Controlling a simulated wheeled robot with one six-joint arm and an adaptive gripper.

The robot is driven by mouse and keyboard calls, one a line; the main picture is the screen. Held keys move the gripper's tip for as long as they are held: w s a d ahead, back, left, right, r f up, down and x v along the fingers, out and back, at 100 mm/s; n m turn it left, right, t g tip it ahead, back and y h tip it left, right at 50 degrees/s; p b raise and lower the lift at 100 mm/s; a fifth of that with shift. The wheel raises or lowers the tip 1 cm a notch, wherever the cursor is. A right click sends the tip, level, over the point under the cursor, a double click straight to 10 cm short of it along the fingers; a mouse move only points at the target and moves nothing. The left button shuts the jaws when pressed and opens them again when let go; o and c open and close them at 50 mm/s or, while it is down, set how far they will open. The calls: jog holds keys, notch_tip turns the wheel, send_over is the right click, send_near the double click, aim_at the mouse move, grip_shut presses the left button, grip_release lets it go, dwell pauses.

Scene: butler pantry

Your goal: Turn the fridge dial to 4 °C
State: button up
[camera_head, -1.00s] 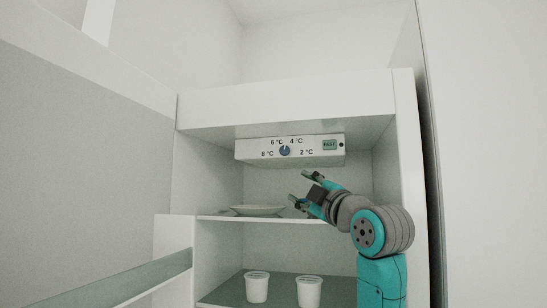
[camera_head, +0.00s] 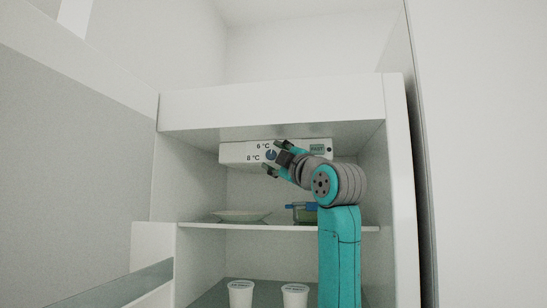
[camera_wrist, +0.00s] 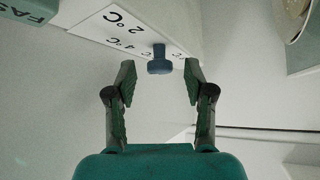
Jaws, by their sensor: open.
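The fridge dial (camera_head: 270,155) is a small blue knob on the white control panel (camera_head: 236,147) under the fridge ceiling. The labels 6 °C and 8 °C show at its left; my gripper covers the 4 °C and 2 °C labels in the head view. My gripper (camera_head: 273,157) is open in front of the panel, one finger above the dial and one below. In the wrist view, the panel appears upside down, and the dial (camera_wrist: 159,65) sits between and slightly beyond the open fingertips (camera_wrist: 160,76), with gaps on both sides. Its pointer setting cannot be read.
A green FAST button (camera_head: 317,148) is on the panel's right. A pale plate (camera_head: 241,215) and a blue-green item (camera_head: 303,212) are on the shelf (camera_head: 200,226) below. White cups (camera_head: 241,293) (camera_head: 295,295) stand lower. The fridge's right wall (camera_head: 397,190) is close to my arm.

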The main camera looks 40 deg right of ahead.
jog(key=shift+w+d+r, duration=0.15)
jog(key=shift+w+r, duration=0.05)
jog(key=shift+w, duration=0.4)
grip_shut()
jog(key=shift+f+m+t+h, duration=0.1)
jog(key=shift+m+t+h, duration=0.2)
jog(key=shift+m+h, duration=0.3)
jog(key=shift+m+t+h, duration=0.4)
jog(key=shift+m+h, duration=0.4)
jog(key=shift+m, duration=0.6)
grip_release()
